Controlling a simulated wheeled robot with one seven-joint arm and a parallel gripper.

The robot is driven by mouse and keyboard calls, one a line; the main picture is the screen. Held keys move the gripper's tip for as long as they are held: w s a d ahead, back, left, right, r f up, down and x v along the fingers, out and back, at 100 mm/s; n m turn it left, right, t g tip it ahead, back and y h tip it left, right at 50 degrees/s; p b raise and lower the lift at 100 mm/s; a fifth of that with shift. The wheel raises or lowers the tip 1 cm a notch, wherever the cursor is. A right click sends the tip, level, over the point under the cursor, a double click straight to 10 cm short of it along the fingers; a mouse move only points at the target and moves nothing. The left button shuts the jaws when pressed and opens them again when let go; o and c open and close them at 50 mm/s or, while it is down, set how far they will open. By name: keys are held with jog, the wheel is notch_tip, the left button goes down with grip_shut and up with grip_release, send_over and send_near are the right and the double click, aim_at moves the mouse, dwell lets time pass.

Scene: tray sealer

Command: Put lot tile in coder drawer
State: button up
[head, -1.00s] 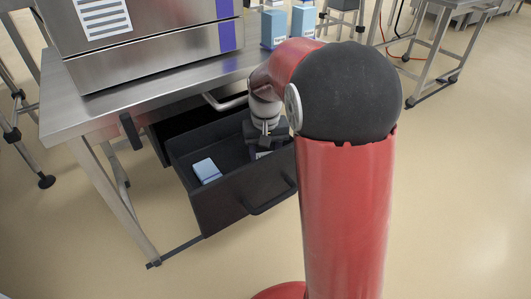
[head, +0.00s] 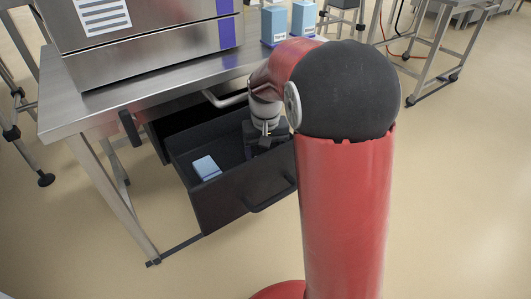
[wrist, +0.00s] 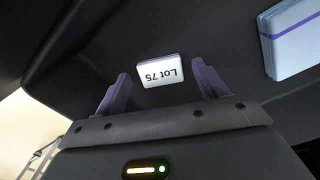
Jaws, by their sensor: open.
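The lot tile (wrist: 160,73), a small white piece marked "Lot 75" with a purple edge, shows in the wrist view against the dark drawer interior, between and beyond my fingertips. I see a gap to the finger on each side. My gripper (head: 266,146) is open and reaches down inside the pulled-out dark drawer (head: 222,208), near its right side; its spread fingers also show in the wrist view (wrist: 160,80). In the head view the tile is hidden, seemingly behind my gripper or the drawer front.
A light-blue pack (head: 206,168) lies in the drawer to the left of my gripper. The steel table (head: 130,108) with the sealer machine (head: 150,55) stands above the drawer. Blue and purple cartons (head: 274,26) stand at the table's back right. A drawer handle (head: 272,198) projects in front.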

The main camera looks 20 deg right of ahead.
notch_tip(320, 180, up, 13)
jog(key=p, duration=0.3)
jog(key=s+r+t, duration=0.1)
jog(key=s, duration=0.2)
jog(key=s+r, duration=0.1)
jog(key=s, duration=0.3)
jog(key=s+r+t, duration=0.1)
jog(key=s, duration=0.3)
jog(key=shift+s+a+r+t, duration=0.1)
jog(key=shift+a+r+t, duration=0.2)
jog(key=shift+r, duration=0.05)
jog(key=s+f+n+t, duration=0.1)
jog(key=s+f+t, duration=0.2)
jog(key=s, duration=0.8)
jog(key=shift+s+a, duration=0.2)
jog(key=shift+a, duration=0.2)
notch_tip(320, 180, up, 5)
jog(key=p, duration=0.4)
jog(key=shift+f+p, duration=0.1)
jog(key=shift+p, duration=0.2)
